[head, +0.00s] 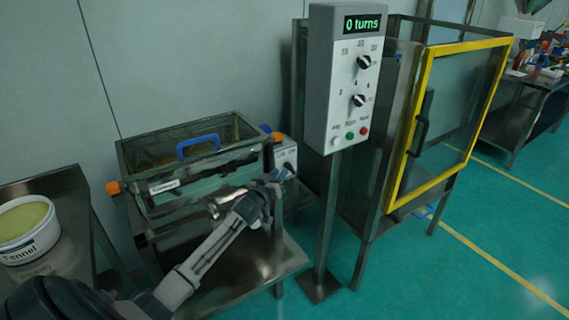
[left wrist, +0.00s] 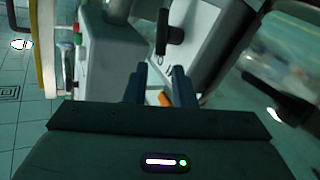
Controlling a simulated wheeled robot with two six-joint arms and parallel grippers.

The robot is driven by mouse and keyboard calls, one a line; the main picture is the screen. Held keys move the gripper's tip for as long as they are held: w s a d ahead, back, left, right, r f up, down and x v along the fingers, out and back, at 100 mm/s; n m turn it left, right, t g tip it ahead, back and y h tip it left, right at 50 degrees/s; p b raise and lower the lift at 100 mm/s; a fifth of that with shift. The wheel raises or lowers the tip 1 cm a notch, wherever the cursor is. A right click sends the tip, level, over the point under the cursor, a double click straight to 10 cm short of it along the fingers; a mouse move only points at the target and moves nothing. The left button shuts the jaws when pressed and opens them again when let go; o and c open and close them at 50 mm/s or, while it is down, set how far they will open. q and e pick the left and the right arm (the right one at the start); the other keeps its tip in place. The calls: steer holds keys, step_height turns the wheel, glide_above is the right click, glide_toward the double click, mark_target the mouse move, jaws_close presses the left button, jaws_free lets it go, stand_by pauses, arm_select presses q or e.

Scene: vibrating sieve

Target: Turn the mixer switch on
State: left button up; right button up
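A small white switch box (head: 285,155) is fixed to the right end of a glass-sided machine (head: 205,165) with a blue handle. My left gripper (head: 281,176) is just below and in front of this box. Its two blue-grey fingers (left wrist: 149,72) are apart in the left wrist view, with nothing held between them. A pale box with a black switch or lever (left wrist: 172,34) lies beyond the fingertips there; I cannot tell if they touch. A tall control panel (head: 345,85) reads "0 turns" and has two black knobs. My right gripper is not in view.
The panel's post (head: 326,225) stands close to the right of my left gripper. A glass cabinet with a yellow-framed door (head: 455,110) stands further right. A labelled tub (head: 27,230) sits on a table at the left.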

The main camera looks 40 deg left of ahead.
mark_target(287, 166)
arm_select(q)
steer(key=w, duration=0.1)
steer(key=w+b, duration=0.1)
steer(key=w, duration=0.2)
steer(key=shift+a+f, duration=0.2)
steer(key=shift+a, duration=0.1)
steer(key=shift+w+r+b, duration=0.1)
steer(key=shift+w+b, duration=0.25)
steer(key=shift+b, duration=0.05)
steer(key=shift+c, duration=0.2)
jaws_close()
